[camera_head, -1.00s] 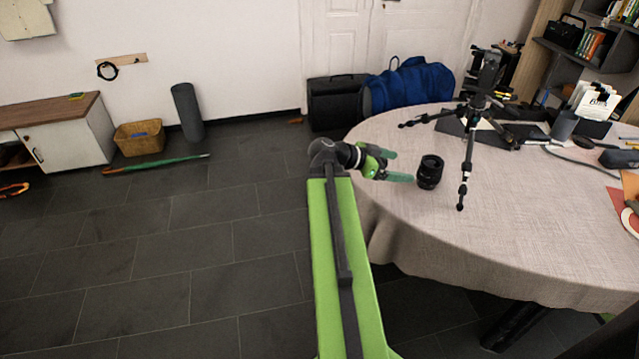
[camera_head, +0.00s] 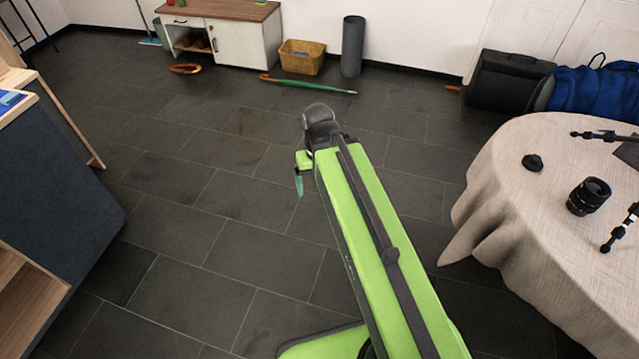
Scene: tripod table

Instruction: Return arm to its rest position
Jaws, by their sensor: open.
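My gripper (camera_head: 299,182) is at the end of my green arm, in the middle of the view. It hangs down on the left side of the arm's end, over the dark tiled floor. One green finger shows clearly; the rest is mostly hidden behind the arm. I see nothing held in it. It is well to the left of the round table (camera_head: 500,185) with the pale cloth and touches nothing.
On the table are a black lens (camera_head: 588,196), a small black cap (camera_head: 532,162) and part of a tripod (camera_head: 620,232). A dark-sided wooden cabinet (camera_head: 50,190) stands at left. A green umbrella (camera_head: 310,86) and a basket (camera_head: 301,57) lie far back. Floor between is clear.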

